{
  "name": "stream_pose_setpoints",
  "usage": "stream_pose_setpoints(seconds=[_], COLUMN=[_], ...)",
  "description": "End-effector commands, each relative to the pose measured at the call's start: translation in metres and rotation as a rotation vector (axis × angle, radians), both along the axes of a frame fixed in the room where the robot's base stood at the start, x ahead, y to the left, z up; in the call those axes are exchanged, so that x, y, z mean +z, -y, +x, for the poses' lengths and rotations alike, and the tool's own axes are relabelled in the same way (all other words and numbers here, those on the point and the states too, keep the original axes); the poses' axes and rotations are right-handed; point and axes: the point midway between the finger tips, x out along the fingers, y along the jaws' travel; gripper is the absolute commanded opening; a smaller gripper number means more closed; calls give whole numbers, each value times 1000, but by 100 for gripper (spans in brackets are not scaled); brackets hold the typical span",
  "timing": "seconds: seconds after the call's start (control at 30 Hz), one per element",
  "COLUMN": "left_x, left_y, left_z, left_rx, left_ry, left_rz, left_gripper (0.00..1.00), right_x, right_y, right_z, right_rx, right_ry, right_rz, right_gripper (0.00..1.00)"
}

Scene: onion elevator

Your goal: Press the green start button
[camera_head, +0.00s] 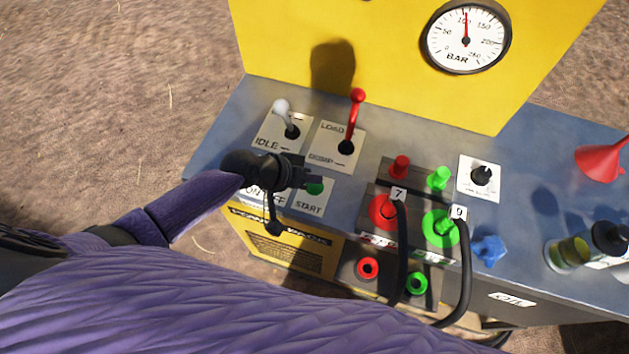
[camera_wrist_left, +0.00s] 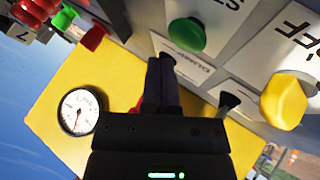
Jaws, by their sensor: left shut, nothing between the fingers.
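The green start button (camera_head: 315,188) sits on a plate marked START on the grey control panel, partly covered by my gripper in the head view. In the left wrist view the green button (camera_wrist_left: 187,36) shows as a round cap just beyond the fingertips. My left gripper (camera_head: 314,180) is shut and empty, with its tips over or beside the button. The closed fingers (camera_wrist_left: 162,62) point toward the panel in the wrist view. I cannot tell whether they touch the button. My right gripper is not in view.
A red lever (camera_head: 356,108) and a white lever (camera_head: 284,115) stand behind the gripper. A yellow knob (camera_wrist_left: 284,100) is beside the start button. Red and green hose couplings stand to the right. A yellow panel with a gauge (camera_head: 466,40) rises behind.

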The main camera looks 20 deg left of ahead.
Motion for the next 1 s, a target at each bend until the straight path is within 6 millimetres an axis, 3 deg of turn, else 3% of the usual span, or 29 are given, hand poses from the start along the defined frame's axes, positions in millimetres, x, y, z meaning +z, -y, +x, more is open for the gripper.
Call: stream_pose_setpoints(seconds=[0.43,1.0], left_x=[48,47], left_y=[0,0], left_z=[0,0], left_rx=[0,0], left_ry=[1,0], left_rz=[0,0], left_gripper=[0,0], right_x=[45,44], right_y=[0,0], right_z=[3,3], right_rx=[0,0], right_ry=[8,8], right_rz=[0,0], right_gripper=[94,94])
